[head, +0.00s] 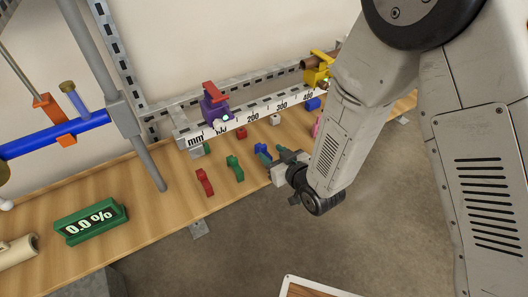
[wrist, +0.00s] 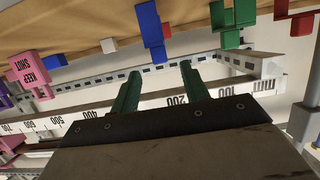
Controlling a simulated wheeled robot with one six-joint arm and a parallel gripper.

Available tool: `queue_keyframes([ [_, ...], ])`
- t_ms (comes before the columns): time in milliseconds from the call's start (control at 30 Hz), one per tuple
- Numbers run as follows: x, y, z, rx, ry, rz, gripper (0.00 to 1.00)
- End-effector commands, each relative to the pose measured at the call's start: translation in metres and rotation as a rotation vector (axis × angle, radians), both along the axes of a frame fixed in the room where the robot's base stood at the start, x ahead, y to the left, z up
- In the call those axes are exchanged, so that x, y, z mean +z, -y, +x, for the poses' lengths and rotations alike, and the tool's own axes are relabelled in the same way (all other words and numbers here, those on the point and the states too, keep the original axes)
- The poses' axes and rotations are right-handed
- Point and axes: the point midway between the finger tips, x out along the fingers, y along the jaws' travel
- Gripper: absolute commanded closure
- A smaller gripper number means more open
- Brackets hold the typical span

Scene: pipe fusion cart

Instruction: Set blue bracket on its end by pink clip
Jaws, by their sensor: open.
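The blue bracket (head: 263,152) lies on the wooden bench top, just beyond my gripper (head: 276,158). In the wrist view the blue bracket (wrist: 150,28) shows above and ahead of the two green fingertips (wrist: 160,70). The fingers are spread apart with nothing between them, and I see no contact. A pink piece (head: 316,127), likely the pink clip, is partly hidden behind my arm. In the wrist view a pink piece marked "KEEP SHUT" (wrist: 28,68) shows at the left, well apart from the blue bracket.
A green bracket (head: 235,168) and a red bracket (head: 204,183) lie left of the blue one. A small red block (head: 241,133), a white block (head: 275,119) and a blue block (head: 313,104) lie near the millimetre rail (head: 258,109). A green readout box (head: 91,221) stands at left.

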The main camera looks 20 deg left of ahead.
Motion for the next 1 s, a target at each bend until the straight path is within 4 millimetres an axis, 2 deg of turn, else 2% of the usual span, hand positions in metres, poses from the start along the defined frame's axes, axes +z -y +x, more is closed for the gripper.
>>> queue_keyframes([
  [400,-0.015,-0.041,0.033,-0.002,-0.001,-0.002,0.55],
  [667,-0.016,-0.045,0.036,-0.002,-0.001,-0.002,0.55],
  [700,-0.016,-0.044,0.036,-0.002,-0.001,-0.002,0.57],
  [800,-0.016,-0.044,0.036,-0.002,-0.001,-0.002,0.85],
  [867,-0.016,-0.044,0.036,-0.002,-0.001,-0.002,1.00],
  [1000,-0.016,-0.044,0.036,-0.002,-0.001,-0.002,1.00],
])
